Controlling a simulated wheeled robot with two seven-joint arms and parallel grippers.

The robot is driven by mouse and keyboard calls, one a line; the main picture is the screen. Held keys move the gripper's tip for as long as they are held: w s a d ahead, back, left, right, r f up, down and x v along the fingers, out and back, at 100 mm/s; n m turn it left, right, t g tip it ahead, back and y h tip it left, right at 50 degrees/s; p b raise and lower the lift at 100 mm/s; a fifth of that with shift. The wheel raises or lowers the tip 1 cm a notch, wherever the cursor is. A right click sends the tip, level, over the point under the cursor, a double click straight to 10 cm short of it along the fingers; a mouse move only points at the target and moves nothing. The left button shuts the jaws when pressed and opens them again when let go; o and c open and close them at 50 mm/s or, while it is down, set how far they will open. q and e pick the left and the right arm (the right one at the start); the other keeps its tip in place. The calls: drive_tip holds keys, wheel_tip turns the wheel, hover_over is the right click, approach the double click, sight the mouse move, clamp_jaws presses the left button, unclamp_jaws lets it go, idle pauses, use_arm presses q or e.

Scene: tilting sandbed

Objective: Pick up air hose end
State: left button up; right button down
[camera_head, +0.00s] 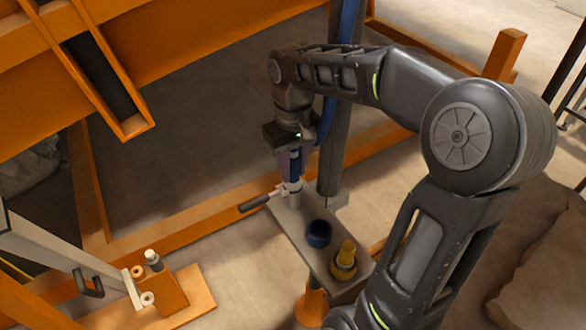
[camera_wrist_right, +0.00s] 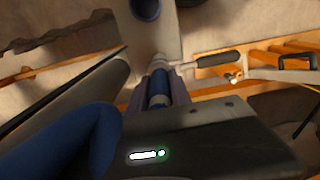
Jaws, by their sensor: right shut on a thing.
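My right gripper (camera_head: 291,160) points down and is shut on the blue air hose end (camera_head: 293,168). In the right wrist view the hose end (camera_wrist_right: 158,90) shows between the two fingers. A pale metal fitting (camera_head: 294,196) is directly below it on the grey plate (camera_head: 290,226), with a dark-handled lever (camera_head: 254,203) pointing left. The hose end lines up with the fitting and appears to meet it; I cannot tell whether they are joined. The blue hose (camera_wrist_right: 85,150) curves past the gripper at lower left in the wrist view. My left gripper is not in view.
A blue round cap or socket (camera_head: 318,234) and a yellow fitting (camera_head: 344,262) stand on the same plate. A grey post (camera_head: 331,150) rises behind the plate. Orange frame beams (camera_head: 190,220) surround the area. A small orange block (camera_head: 168,286) stands at lower left.

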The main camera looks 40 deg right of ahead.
drive_tip(key=shift+r, duration=0.15)
idle(0.3)
drive_tip(key=shift+w+r, duration=0.1)
drive_tip(key=shift+r, duration=0.15)
wheel_tip(320, 180, up, 4)
drive_tip(key=shift+r+b, duration=0.1)
drive_tip(key=shift+b, duration=0.2)
wheel_tip(320, 180, up, 4)
drive_tip(key=shift+p, duration=1.1)
drive_tip(key=shift+r+p, duration=0.6)
drive_tip(key=shift+p, duration=0.1)
drive_tip(key=shift+f, duration=0.1)
